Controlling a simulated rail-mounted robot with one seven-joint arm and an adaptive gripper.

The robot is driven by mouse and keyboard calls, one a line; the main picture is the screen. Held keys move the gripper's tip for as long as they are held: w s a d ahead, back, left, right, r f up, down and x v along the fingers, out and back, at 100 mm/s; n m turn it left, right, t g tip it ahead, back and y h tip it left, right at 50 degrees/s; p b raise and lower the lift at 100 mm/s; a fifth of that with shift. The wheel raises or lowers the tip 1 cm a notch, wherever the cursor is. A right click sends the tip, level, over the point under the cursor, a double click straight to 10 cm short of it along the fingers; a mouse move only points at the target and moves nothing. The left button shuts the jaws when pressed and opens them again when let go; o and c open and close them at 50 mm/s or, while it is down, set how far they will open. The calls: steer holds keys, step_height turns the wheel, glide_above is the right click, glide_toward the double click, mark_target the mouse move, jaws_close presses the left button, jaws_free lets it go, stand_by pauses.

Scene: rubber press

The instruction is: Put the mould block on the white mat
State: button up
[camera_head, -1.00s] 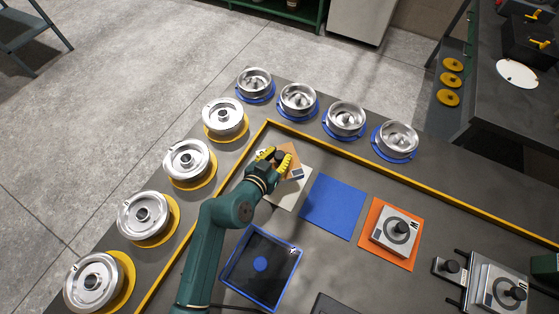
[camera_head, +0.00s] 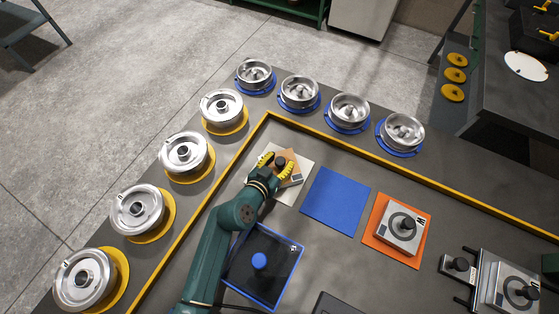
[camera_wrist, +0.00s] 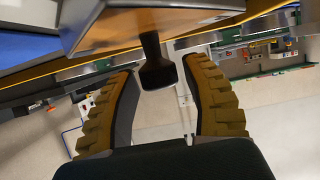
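The mould block (camera_head: 293,161), a copper-coloured plate with a black knob, lies on the white mat (camera_head: 288,196), turned at an angle to it. In the wrist view the block (camera_wrist: 150,30) is at the top, and its knob (camera_wrist: 157,72) hangs into the space between my fingers. My gripper (camera_head: 281,169) has yellow fingers spread on either side of the knob. In the wrist view my gripper (camera_wrist: 168,85) shows gaps between both fingers and the knob. Part of the mat is hidden by the block and my gripper.
A blue mat (camera_head: 335,201) is bare. An orange mat (camera_head: 381,243) holds a silver block (camera_head: 401,230) with a knob. A dark blue-edged pad (camera_head: 262,265) is close to my arm. Silver round moulds line the table beyond the yellow rail (camera_head: 215,187).

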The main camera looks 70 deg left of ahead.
steer(key=shift+r, duration=0.2)
steer(key=p+v, duration=0.1)
steer(key=v, duration=1.1)
steer(key=shift+f, duration=0.1)
